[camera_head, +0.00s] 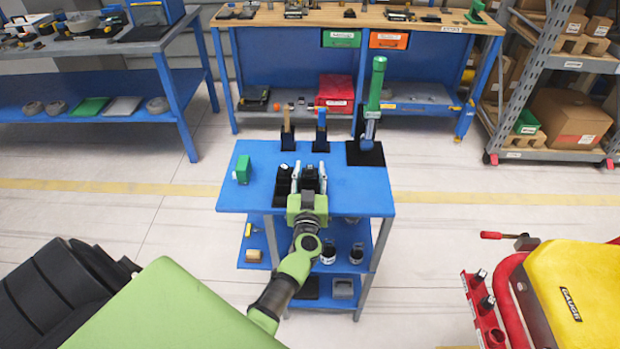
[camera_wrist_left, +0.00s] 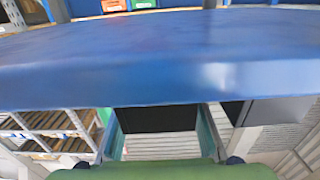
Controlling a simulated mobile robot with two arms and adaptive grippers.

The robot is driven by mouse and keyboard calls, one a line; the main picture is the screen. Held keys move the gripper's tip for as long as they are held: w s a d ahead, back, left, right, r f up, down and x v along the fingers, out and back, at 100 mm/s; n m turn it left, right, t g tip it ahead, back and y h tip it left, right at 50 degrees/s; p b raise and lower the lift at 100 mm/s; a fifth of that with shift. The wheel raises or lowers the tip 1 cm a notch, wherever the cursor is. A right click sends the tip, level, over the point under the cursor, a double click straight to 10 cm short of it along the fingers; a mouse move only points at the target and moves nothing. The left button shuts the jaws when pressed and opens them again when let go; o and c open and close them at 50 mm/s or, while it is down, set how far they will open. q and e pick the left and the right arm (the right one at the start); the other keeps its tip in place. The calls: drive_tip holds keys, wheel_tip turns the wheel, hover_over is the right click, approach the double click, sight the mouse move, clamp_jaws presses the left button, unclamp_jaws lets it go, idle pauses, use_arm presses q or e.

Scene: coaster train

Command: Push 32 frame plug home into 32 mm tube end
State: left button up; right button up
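My left gripper (camera_head: 309,170) is over the blue cart top (camera_head: 350,195), its two pale fingers apart on either side of a dark block-like thing. In the left wrist view its fingers (camera_wrist_left: 162,130) are also apart, with a black block (camera_wrist_left: 155,118) between or beyond them. A gap shows beside the right finger, and I see no firm hold. I cannot make out the 32 frame plug or the 32 mm tube end by name. A red bent tube (camera_head: 508,292) runs beside a yellow body (camera_head: 575,290) at the right. My right gripper is not in view.
On the cart stand a green block (camera_head: 243,169), a black tray (camera_head: 283,186), a blue upright piece (camera_head: 321,128) and a tall green-handled tool (camera_head: 376,85). Workbenches (camera_head: 380,18) stand behind, and shelving (camera_head: 560,70) at right. Floor between cart and yellow body is clear.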

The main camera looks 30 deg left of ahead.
use_arm(q)
drive_tip(key=shift+w+a, duration=0.25)
drive_tip(key=shift+w, duration=0.25)
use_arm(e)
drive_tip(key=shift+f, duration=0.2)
use_arm(q)
drive_tip(key=shift+s, duration=0.1)
clamp_jaws()
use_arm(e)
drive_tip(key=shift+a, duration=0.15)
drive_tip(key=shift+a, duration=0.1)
use_arm(q)
drive_tip(key=shift+r, duration=0.15)
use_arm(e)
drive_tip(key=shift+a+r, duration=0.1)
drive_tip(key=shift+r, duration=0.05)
